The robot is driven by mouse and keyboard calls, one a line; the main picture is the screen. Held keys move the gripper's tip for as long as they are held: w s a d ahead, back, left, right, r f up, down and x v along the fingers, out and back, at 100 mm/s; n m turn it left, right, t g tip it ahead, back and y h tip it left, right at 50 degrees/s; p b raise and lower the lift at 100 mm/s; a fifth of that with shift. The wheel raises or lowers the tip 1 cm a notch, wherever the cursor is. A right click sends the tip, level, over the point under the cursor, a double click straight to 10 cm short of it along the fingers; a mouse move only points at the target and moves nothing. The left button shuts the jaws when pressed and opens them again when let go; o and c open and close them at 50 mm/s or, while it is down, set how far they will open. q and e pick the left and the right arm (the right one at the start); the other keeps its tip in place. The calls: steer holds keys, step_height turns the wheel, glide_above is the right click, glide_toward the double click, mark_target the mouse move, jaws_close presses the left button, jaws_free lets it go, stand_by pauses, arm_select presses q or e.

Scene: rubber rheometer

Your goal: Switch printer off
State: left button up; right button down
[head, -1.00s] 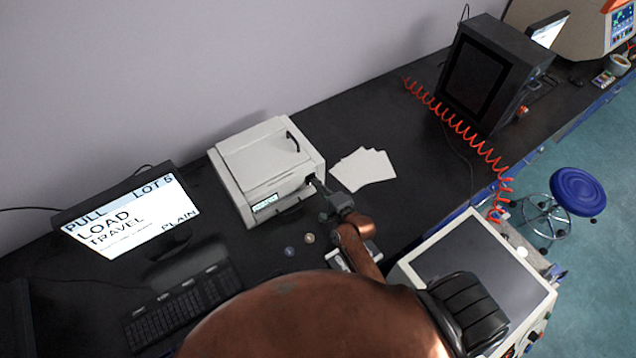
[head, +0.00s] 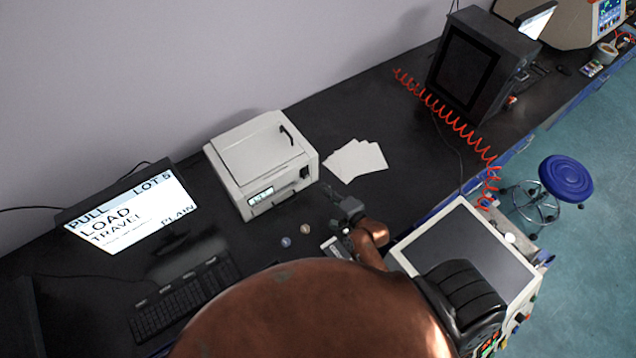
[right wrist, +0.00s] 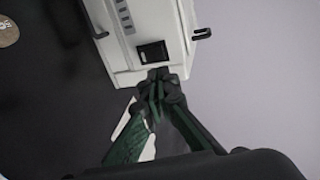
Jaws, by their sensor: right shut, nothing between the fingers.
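The white printer (head: 255,150) stands on the black bench by the wall. A pale display panel (head: 261,196) shows text on its front left. A dark rocker switch (head: 304,172) sits at the front right, and it also shows in the right wrist view (right wrist: 152,52); its position is too small to read. My right gripper (head: 334,195) is shut and empty, in front of the printer and apart from the switch in the head view. In the right wrist view its closed fingertips (right wrist: 158,75) appear just below the switch. My left gripper is not in view.
White sheets (head: 356,160) lie right of the printer. A monitor (head: 130,215) and keyboard (head: 185,300) are at left. Two small discs (head: 305,229) lie in front. A grey-topped instrument (head: 465,250) stands at right, and a red coiled hose (head: 450,118) runs behind it.

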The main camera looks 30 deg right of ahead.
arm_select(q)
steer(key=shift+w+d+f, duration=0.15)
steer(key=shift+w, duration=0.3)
arm_select(e)
steer(key=shift+r+v, duration=0.15)
steer(key=shift+v, duration=0.75)
steer(key=shift+r+v, duration=0.15)
steer(key=shift+v, duration=0.75)
steer(key=shift+w, duration=0.15)
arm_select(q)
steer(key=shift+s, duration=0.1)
